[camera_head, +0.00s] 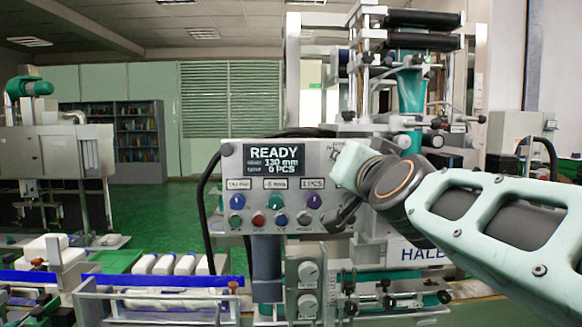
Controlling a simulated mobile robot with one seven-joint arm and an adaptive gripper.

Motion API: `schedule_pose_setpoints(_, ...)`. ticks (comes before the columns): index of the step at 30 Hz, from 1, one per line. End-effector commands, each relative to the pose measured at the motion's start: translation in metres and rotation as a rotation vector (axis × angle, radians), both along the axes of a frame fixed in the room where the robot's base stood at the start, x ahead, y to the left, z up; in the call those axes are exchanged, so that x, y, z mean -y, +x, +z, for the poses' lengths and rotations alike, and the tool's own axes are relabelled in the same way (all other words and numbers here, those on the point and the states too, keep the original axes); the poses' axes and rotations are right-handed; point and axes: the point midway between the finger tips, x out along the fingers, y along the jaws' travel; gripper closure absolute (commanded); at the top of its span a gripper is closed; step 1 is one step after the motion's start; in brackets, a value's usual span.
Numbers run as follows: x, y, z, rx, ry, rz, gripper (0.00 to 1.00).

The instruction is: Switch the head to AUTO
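The control panel (233,165) of the head faces me near the middle. Its display (270,160) reads READY, 130 mm, 0 PCS. Below it are a blue knob (237,202), a green knob (276,201) and a purple knob (314,201), with a row of small coloured buttons underneath. No AUTO marking is legible. A small label at the panel's upper right is partly covered by my arm. My gripper (343,214) is dark and foreshortened at the panel's right edge. Whether it touches the panel, and how its fingers stand, cannot be made out.
A grey box with two dials (308,273) stands below the panel. White packs (165,264) lie on the conveyor with a blue rail at left. Machine rollers and frame (408,40) rise behind my arm. Green floor (150,205) is open at back left.

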Motion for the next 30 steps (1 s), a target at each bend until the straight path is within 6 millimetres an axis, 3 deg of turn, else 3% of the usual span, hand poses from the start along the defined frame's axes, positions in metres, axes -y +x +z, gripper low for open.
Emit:
schedule_pose_setpoints(9,0.0,0.0002,-0.0017,-0.003,0.102,0.0,1.0)
schedule_pose_setpoints(23,-0.0002,0.0002,-0.0013,-0.002,0.116,0.001,1.0)
schedule_pose_setpoints(24,-0.0002,0.0002,-0.0013,-0.002,0.116,0.001,0.8)
schedule_pose_setpoints(28,0.0,0.0002,-0.001,-0.002,0.115,0.001,0.65)
schedule_pose_setpoints(30,-0.0001,0.0001,-0.0008,-0.002,0.115,0.001,0.64)
